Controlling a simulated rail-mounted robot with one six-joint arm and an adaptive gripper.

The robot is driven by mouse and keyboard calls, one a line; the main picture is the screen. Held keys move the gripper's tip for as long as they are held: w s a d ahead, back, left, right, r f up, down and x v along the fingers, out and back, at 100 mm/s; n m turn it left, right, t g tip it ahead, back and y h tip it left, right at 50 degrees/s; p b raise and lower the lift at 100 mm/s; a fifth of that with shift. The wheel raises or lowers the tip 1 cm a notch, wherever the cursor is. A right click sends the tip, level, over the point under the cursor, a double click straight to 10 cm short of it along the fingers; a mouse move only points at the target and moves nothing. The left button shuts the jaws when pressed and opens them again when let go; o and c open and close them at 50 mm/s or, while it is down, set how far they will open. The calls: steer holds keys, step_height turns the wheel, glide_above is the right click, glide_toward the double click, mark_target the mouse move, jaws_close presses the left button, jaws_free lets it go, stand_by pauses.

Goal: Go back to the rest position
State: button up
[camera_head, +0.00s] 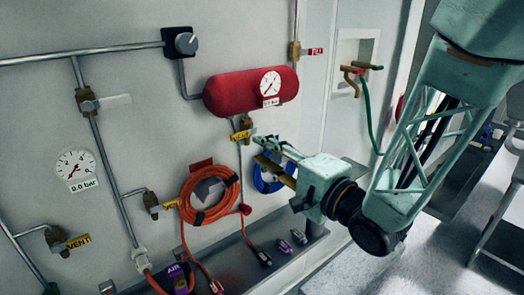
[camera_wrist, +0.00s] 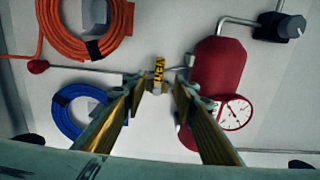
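My gripper (camera_head: 263,152) is out in front of the wall, below the red tank (camera_head: 232,95) and its yellow-tagged valve (camera_head: 244,122). In the wrist view the fingers of my gripper (camera_wrist: 157,83) are apart with nothing held between them. The yellow tag (camera_wrist: 159,67) shows beyond and between the fingertips. I cannot tell the exact distance from the tips to the valve, but no grasp shows.
An orange hose coil (camera_head: 210,200) and a blue coil (camera_head: 270,176) hang close to my gripper. A ledge (camera_head: 235,262) with hose connectors runs below. A green hose (camera_head: 367,120) hangs right of the tank.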

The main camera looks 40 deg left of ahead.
stand_by(0.5)
steer(key=w+d+f+t+h+b, duration=0.15)
steer(key=w+d+t+h, duration=0.45)
steer(key=w+d, duration=1.3)
steer(key=w+d+t+h+b, duration=0.1)
steer(key=w+d+h, duration=0.2)
steer(key=d, duration=0.8)
steer(key=w+d+t+h+b, duration=0.1)
steer(key=w+d+h, duration=0.2)
steer(key=d, duration=0.8)
steer(key=s+d+g+h+b, duration=0.3)
steer(key=s+d+h, duration=0.2)
steer(key=s+d, duration=1.35)
steer(key=s+d+f+g+b, duration=0.1)
steer(key=s+d+f, duration=0.1)
steer(key=s, duration=0.6)
steer(key=s+d+f+n+g+b, duration=0.1)
steer(key=s+d, duration=0.1)
steer(key=s, duration=0.7)
steer(key=s+d+f+n+g+b, duration=0.1)
steer(key=s+d+f, duration=0.1)
steer(key=s, duration=0.7)
steer(key=shift+d+f+g+h, duration=0.35)
steer(key=shift+d+g+h, duration=0.05)
steer(key=shift+d, duration=0.1)
steer(key=shift+w, duration=0.15)
